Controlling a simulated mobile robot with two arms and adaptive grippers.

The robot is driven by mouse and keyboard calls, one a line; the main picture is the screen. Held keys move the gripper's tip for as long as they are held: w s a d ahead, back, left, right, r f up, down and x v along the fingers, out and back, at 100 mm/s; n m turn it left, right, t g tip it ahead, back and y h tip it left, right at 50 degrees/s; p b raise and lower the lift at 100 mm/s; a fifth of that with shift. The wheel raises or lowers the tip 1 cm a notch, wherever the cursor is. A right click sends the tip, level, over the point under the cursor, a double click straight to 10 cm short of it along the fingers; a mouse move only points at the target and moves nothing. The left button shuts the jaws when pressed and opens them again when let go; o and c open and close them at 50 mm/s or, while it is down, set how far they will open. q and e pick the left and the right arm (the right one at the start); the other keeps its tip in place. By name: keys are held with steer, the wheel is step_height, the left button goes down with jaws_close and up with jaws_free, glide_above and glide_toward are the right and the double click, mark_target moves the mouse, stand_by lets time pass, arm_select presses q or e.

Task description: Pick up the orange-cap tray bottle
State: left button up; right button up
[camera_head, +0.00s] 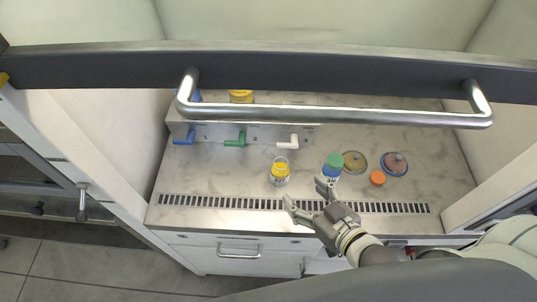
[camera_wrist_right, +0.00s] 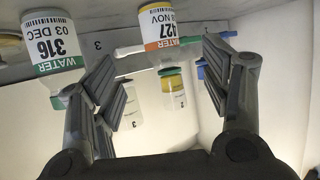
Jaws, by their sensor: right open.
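In the head view, a bottle with an orange-yellow label band (camera_head: 280,174) stands upright on the worktop, its clear top showing no cap. It seems to be the orange-banded bottle marked 427 in the right wrist view (camera_wrist_right: 158,32), upside down there. An orange cap (camera_head: 378,178) lies apart on the worktop to the right. Whether that cap belongs to this bottle, I cannot tell. My right gripper (camera_head: 308,197) is open and empty, just in front of and right of the banded bottle, with its fingers spread toward the bottles. My left gripper is not in view.
A green-capped bottle (camera_head: 333,165) stands close by my right finger. Behind are blue, green (camera_head: 236,139) and white taps. A metal sash handle (camera_head: 330,114) crosses above. A slotted vent strip (camera_head: 225,203) runs along the front edge.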

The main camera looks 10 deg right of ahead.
mark_target(286, 177)
steer(key=shift+x, duration=1.05)
steer(key=p+x, duration=0.1)
steer(key=x, duration=0.2)
steer(key=shift+r, duration=0.1)
steer(key=shift+w, duration=0.25)
steer(key=p+x, duration=0.1)
steer(key=x, duration=0.2)
steer(key=shift+s, duration=0.1)
steer(key=shift+w+a+f, duration=0.3)
steer(key=shift+w+f, duration=0.4)
steer(key=shift+w, duration=0.15)
steer(key=shift+w+a+f, duration=0.1)
steer(key=shift+w, duration=0.15)
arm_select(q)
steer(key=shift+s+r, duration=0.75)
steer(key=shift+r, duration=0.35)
arm_select(e)
steer(key=c, duration=1.2)
